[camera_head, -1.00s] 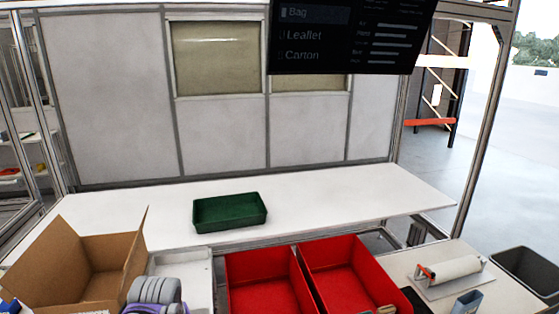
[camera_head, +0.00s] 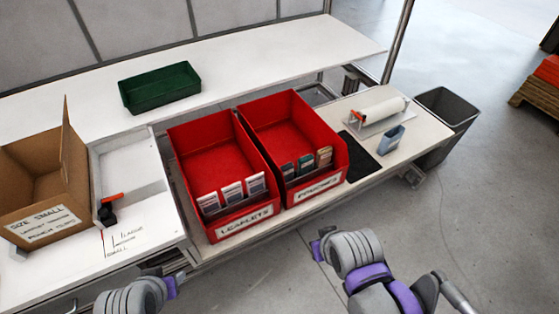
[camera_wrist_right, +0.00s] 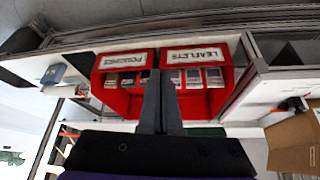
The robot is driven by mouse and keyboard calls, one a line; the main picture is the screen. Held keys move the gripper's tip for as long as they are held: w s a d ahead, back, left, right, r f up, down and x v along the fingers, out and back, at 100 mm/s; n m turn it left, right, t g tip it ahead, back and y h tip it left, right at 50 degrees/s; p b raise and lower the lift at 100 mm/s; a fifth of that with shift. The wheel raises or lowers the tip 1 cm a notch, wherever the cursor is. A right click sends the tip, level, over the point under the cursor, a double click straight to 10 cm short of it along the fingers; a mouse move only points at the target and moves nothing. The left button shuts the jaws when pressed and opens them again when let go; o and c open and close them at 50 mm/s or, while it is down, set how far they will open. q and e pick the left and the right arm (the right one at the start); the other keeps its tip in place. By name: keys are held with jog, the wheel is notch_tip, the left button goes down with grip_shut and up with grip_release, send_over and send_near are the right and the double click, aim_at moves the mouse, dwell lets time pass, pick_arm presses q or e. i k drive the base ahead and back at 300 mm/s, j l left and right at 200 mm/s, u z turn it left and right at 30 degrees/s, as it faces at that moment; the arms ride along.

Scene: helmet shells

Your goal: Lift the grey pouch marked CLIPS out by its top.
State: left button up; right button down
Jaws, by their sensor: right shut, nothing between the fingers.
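The red bin labelled POUCHES (camera_head: 335,183) holds a short row of three small pouches at its front: a dark grey-looking one (camera_head: 288,171), a dark green one (camera_head: 305,164) and a tan one (camera_head: 324,157). Their print is too small to read, so I cannot tell which says CLIPS. The same bin shows upside down in the right wrist view (camera_wrist_right: 125,60). My right gripper (camera_wrist_right: 161,73) is shut and empty, apart from the pouches; its dark fingers cover part of the bins in that view. Only parts of my left arm show; its gripper is out of view.
A red LEAFLETS bin (camera_head: 247,222) with three leaflet stacks stands directly left of the pouch bin. A cardboard box (camera_head: 40,190) is at the left, a green tray (camera_head: 160,88) behind.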

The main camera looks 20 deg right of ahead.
aim_at(288, 169)
jog(key=i+l, duration=0.15)
jog(key=l, duration=0.15)
jog(key=i+l, duration=0.15)
jog(key=l, duration=0.15)
jog(key=i+l, duration=0.15)
jog(key=l, duration=0.15)
jog(key=i+l+u, duration=0.15)
jog(key=l+u, duration=0.15)
jog(key=i+l+u, duration=0.1)
jog(key=l+u, duration=0.15)
jog(key=l, duration=0.3)
jog(key=u, duration=0.95)
